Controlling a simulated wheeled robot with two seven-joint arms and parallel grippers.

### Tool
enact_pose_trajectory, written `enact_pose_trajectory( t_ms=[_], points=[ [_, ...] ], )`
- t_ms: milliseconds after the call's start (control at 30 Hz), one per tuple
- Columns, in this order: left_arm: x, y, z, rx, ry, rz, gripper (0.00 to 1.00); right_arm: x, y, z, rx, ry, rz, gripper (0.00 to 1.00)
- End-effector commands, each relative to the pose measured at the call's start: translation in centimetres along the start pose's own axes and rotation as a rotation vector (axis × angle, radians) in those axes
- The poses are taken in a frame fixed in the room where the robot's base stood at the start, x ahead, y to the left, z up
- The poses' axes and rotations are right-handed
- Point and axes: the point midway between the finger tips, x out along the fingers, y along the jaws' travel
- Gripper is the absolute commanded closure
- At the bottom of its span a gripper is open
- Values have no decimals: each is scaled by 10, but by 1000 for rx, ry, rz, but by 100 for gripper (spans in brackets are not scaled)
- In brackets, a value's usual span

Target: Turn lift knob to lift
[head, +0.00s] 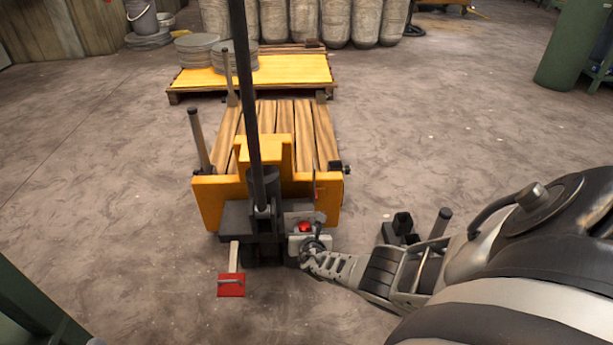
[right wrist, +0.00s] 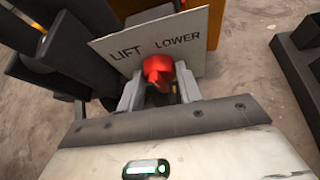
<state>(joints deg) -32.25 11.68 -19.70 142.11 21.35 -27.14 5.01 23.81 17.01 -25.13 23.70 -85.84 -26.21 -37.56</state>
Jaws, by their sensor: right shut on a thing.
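The red lift knob (head: 305,227) sits on a small pale control panel (head: 296,245) at the rear of a yellow lift cart (head: 210,200). In the right wrist view the knob (right wrist: 157,70) stands in front of the panel plate (right wrist: 195,28), which reads LIFT on the left and LOWER on the right. My right gripper (head: 313,243) reaches in from the right and is shut on the knob. Its two fingers (right wrist: 159,92) lie either side of the knob in the right wrist view. I cannot tell which word the knob points to. My left gripper is not in view.
A dark upright pole (head: 247,100) rises from the cart beside the panel. A red foot pedal (head: 231,287) sticks out low at its rear. A wooden-slatted deck (head: 310,130) and a yellow-topped pallet (head: 290,70) lie beyond. The floor left and right is mostly clear.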

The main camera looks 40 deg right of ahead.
Motion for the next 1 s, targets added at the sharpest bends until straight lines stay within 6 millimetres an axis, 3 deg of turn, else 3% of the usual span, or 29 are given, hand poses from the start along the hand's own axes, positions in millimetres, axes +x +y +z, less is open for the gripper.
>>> enact_pose_trajectory(
  t_ms=[567,1000],
  points=[
    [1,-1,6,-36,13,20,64,2,7,-3,-444,32,-233,88],
    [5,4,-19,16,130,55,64,2,9,-2,-602,44,-316,88]
  ],
)
